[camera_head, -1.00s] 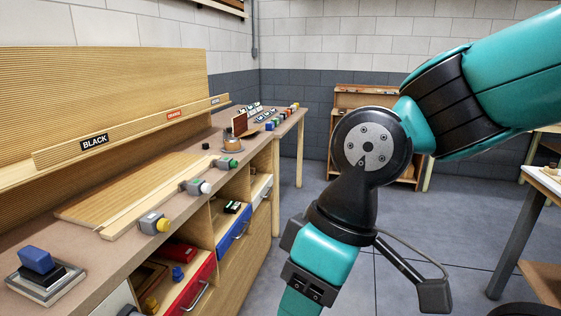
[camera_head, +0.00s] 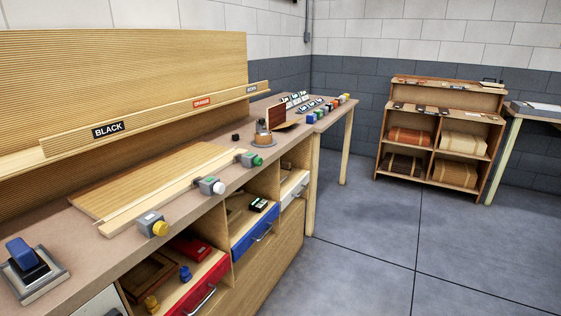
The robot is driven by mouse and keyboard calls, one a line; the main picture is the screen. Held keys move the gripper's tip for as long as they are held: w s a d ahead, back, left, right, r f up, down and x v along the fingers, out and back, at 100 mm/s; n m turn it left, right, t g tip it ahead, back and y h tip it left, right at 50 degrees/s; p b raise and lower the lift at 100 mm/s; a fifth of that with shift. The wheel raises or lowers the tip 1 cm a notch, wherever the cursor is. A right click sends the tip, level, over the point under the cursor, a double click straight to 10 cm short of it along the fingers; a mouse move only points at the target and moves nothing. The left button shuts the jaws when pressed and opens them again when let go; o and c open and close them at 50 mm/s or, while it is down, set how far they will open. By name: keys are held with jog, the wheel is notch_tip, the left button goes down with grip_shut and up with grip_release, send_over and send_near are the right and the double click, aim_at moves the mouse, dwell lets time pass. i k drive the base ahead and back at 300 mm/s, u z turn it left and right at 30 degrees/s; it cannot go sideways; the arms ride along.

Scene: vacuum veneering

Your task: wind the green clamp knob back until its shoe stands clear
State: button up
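The green clamp knob (camera_head: 257,161) is on a small grey clamp block (camera_head: 247,158) at the bench's front edge. It is the farthest of a row of three clamps, beyond one with a white knob (camera_head: 218,188) and one with a yellow knob (camera_head: 160,228). The clamps stand along a pale wooden strip (camera_head: 175,191) at the front edge of a wooden board (camera_head: 150,180). Whether the green clamp's shoe touches the strip is too small to tell. My gripper and arm are out of view.
Below the bench, a red drawer (camera_head: 198,293) and a blue drawer (camera_head: 255,236) stand partly open, jutting into the floor space. A blue-handled tool (camera_head: 30,254) rests at the near left. A shelf unit (camera_head: 440,135) stands at the back wall. The floor (camera_head: 380,250) right of the bench is clear.

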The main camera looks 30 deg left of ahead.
aim_at(258, 161)
jog(key=i, duration=1.4)
jog(key=u, duration=1.75)
